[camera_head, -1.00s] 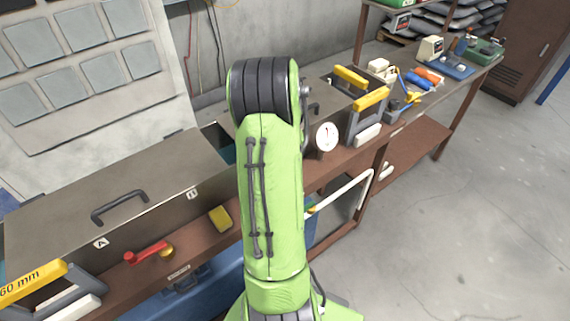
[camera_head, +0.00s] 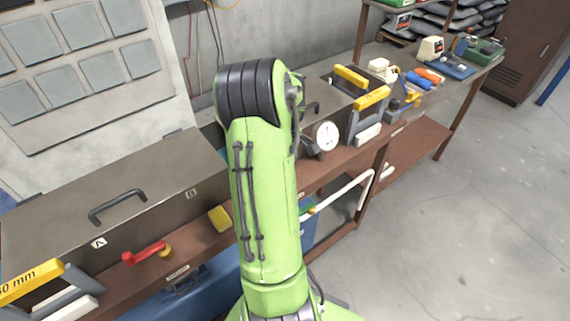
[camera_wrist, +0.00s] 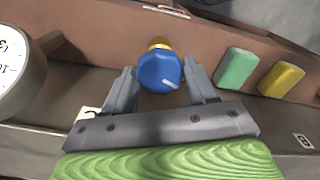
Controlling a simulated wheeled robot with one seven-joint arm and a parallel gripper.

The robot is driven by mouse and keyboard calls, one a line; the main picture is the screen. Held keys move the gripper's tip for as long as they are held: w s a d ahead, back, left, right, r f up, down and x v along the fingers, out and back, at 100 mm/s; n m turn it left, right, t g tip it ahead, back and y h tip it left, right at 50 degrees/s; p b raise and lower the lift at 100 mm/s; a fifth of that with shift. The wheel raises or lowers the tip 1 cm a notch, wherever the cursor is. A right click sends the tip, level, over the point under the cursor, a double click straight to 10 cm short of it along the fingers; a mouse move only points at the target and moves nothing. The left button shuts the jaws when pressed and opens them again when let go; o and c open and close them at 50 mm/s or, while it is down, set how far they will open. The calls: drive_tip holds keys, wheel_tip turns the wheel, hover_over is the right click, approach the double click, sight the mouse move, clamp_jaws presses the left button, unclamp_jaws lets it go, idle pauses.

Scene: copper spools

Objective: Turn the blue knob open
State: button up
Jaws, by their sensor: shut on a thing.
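The blue knob (camera_wrist: 160,73) shows in the wrist view, round with a pale mark on its face and a brass-coloured collar behind it. It projects from the brown front of the bench. My gripper (camera_wrist: 160,82) has one finger on each side of the knob and is shut on it. In the head view my green arm hides the knob and the gripper.
A round white gauge (camera_head: 326,136) stands close by; it also shows at the left edge of the wrist view (camera_wrist: 14,62). A green block (camera_wrist: 237,68) and a yellow block (camera_wrist: 281,79) are on the brown front to the right. A red-handled valve (camera_head: 146,252) is farther along.

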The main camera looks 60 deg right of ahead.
drive_tip(key=shift+n, duration=0.6)
drive_tip(key=o, duration=0.8)
wheel_tip(320, 180, up, 16)
drive_tip(key=p, duration=0.3)
drive_tip(key=shift+f, duration=0.1)
